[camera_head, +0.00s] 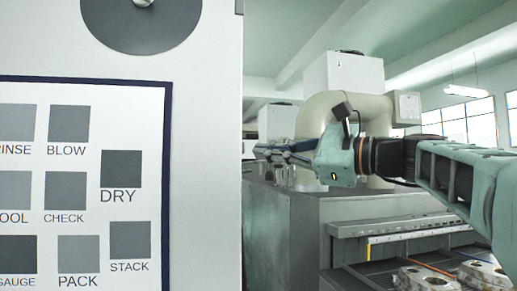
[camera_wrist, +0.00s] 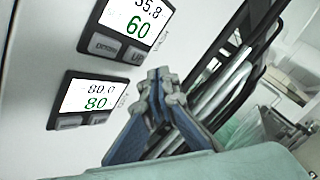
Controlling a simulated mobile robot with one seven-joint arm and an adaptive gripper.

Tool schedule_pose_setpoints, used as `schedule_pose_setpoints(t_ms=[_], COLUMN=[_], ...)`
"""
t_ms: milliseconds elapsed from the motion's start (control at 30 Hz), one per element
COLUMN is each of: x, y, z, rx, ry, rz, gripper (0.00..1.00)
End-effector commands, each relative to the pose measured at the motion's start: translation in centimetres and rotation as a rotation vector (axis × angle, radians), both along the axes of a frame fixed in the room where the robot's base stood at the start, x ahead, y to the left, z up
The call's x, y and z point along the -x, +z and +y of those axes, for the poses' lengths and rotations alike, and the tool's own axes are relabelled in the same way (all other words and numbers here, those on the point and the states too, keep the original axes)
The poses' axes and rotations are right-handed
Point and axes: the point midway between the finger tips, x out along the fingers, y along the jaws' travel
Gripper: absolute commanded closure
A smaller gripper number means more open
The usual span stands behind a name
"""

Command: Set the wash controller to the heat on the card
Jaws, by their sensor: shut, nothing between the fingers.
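In the wrist view two controllers sit on a pale panel, seen tilted. The upper controller (camera_wrist: 137,24) shows 35.8 in black over 60 in green, with DOWN and UP buttons below. The lower controller (camera_wrist: 92,99) shows what looks like 80.0 over 80 in green, with two buttons. No card with a heat value is readable in either view.
In the head view a board (camera_head: 90,181) with grey squares labelled BLOW, DRY, CHECK, PACK and STACK fills the left. A large grey machine (camera_head: 283,228) stands behind my arm. Metal castings (camera_head: 425,278) lie at lower right.

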Motion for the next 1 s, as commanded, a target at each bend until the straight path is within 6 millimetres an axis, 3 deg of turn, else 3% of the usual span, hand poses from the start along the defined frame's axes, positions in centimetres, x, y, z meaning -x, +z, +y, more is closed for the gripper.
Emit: schedule_pose_setpoints(t_ms=[367,1000], x=[-0.9,-0.9], y=[0.1,0.0], z=[-3.2,-3.3], rx=[-0.001,-0.001], ry=[-0.001,0.001], rz=[0.0,0.0], gripper=[1.0,1.0])
